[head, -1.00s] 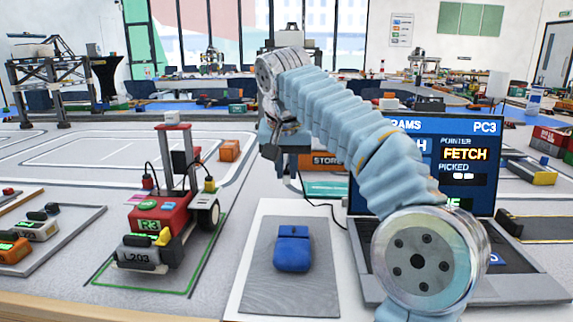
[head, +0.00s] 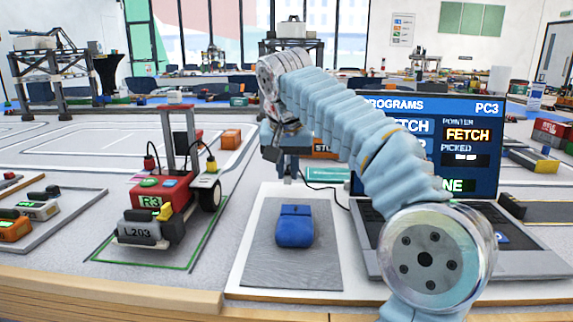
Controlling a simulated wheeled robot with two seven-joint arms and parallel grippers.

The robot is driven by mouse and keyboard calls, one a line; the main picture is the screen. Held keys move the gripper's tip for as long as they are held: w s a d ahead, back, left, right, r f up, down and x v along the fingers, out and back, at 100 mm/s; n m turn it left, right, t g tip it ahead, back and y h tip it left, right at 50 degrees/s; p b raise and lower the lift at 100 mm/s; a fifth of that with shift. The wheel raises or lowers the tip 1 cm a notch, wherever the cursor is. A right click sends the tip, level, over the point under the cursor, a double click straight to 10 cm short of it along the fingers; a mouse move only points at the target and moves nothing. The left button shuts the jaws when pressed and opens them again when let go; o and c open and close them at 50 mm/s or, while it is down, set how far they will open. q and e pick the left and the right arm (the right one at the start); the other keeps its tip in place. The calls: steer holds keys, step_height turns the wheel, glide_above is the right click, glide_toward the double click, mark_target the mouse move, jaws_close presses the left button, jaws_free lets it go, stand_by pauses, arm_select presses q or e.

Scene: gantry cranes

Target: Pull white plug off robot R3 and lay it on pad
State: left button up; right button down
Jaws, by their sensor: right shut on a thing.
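Robot R3 (head: 176,195) is a red wheeled model with a grey mast and an R3 label, left of centre. My right gripper (head: 287,170) points down above and behind the grey pad (head: 262,262), clear of R3. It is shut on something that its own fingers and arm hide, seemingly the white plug. A thin black cable (head: 335,192) runs from beside this gripper toward the laptop. A blue mouse (head: 295,226) lies on the grey pad. My left gripper is out of view.
An open laptop (head: 478,150) stands on the right behind my right arm. An orange block (head: 231,139) sits behind R3. A tray of small blocks (head: 60,225) lies at the left. Bare grey pad shows in front of the mouse.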

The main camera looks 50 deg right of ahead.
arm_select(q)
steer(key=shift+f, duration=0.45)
arm_select(e)
steer(key=shift+f, duration=0.65)
steer(key=c, duration=1)
jaws_free()
